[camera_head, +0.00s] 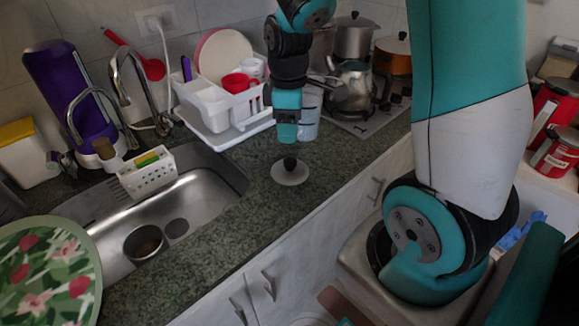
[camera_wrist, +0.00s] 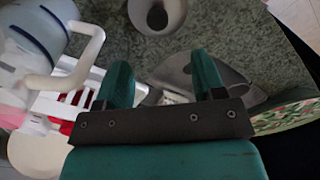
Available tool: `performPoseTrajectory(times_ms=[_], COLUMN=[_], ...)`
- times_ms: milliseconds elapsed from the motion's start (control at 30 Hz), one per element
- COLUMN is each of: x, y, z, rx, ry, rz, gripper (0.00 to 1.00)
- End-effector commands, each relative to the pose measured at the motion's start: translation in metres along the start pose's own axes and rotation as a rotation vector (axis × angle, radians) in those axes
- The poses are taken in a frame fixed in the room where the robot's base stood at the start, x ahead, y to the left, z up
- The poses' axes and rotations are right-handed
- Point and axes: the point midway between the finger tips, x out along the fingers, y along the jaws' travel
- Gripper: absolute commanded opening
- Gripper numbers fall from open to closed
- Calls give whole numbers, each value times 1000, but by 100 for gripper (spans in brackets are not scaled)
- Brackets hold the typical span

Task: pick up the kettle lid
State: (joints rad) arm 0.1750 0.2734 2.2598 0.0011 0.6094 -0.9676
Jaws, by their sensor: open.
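The kettle lid (camera_head: 290,177) is a light grey disc with a black knob.
A white dish rack (camera_head: 215,110) with cups and plates stands behind my gripper. A translucent jug (camera_head: 309,120) is close beside it; its handle (camera_wrist: 85,55) shows in the wrist view. The sink (camera_head: 200,195) is left. A metal kettle (camera_head: 352,90) is back right. Counter around the lid is clear.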

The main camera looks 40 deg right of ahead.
Motion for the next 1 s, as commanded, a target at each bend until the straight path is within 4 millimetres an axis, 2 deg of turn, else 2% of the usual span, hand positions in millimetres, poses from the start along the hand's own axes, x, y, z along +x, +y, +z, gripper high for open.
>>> performPoseTrajectory(times_ms=[100, 200, 467, 700, 833, 1000], x=[27, 42, 61, 96, 106, 106], y=[-1, -1, 0, 3, 3, 4], z=[0, 0, 1, 3, 3, 3], rx=[0, 0, 1, 0, 0, 0], ry=[-3, -2, -1, -1, 1, 2], rz=[-5, -4, -2, -3, -1, 1], gripper=[63, 63, 63, 63, 63, 63])
